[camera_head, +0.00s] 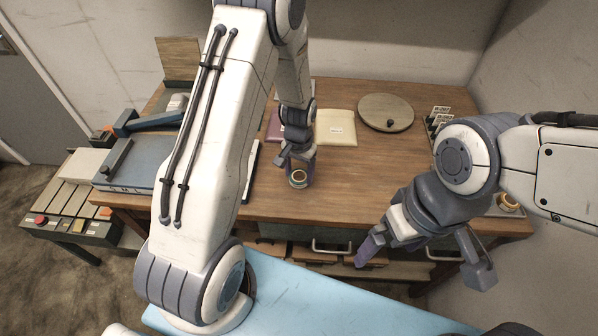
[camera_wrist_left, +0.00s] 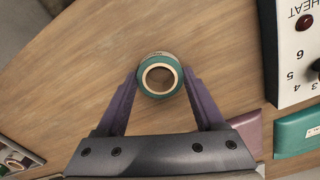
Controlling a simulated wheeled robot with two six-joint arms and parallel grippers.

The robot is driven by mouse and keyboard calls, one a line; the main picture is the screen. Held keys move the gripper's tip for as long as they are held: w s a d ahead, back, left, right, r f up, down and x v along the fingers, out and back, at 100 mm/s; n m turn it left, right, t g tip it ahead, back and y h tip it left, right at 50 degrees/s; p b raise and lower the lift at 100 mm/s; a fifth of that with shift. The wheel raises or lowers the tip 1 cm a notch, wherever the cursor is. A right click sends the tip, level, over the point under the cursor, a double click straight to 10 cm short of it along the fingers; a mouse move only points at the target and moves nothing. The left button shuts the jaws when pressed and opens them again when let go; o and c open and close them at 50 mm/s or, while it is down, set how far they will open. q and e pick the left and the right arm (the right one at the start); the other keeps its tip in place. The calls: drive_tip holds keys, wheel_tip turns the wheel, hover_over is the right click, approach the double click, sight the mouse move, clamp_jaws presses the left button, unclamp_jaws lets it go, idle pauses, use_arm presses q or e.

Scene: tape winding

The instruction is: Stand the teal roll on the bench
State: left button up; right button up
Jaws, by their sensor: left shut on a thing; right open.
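The teal roll (camera_wrist_left: 160,75) shows in the left wrist view as a ring with a teal outer band and a pale core, its hole facing that camera. My left gripper (camera_wrist_left: 161,80) is shut on it, one purple finger on each side. In the head view the left gripper (camera_head: 298,172) is over the middle of the wooden bench (camera_head: 345,185), with the roll (camera_head: 298,181) at its tips. I cannot tell whether the roll touches the bench top. My right gripper (camera_head: 424,262) is open and empty, in front of the bench's front edge.
A cream packet (camera_head: 337,128) and a purple packet (camera_head: 274,126) lie behind the left gripper. A round wooden disc (camera_head: 386,112) lies farther back. Another roll (camera_head: 508,202) is at the far right. A device marked HEAT (camera_wrist_left: 297,45) is near the roll. Bench right of the left gripper is clear.

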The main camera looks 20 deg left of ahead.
use_arm(q)
drive_tip(key=shift+f, duration=0.15)
drive_tip(key=o, duration=1.3)
drive_tip(key=shift+r, duration=0.2)
wheel_tip(320, 180, up, 12)
drive_tip(key=shift+b, duration=0.9)
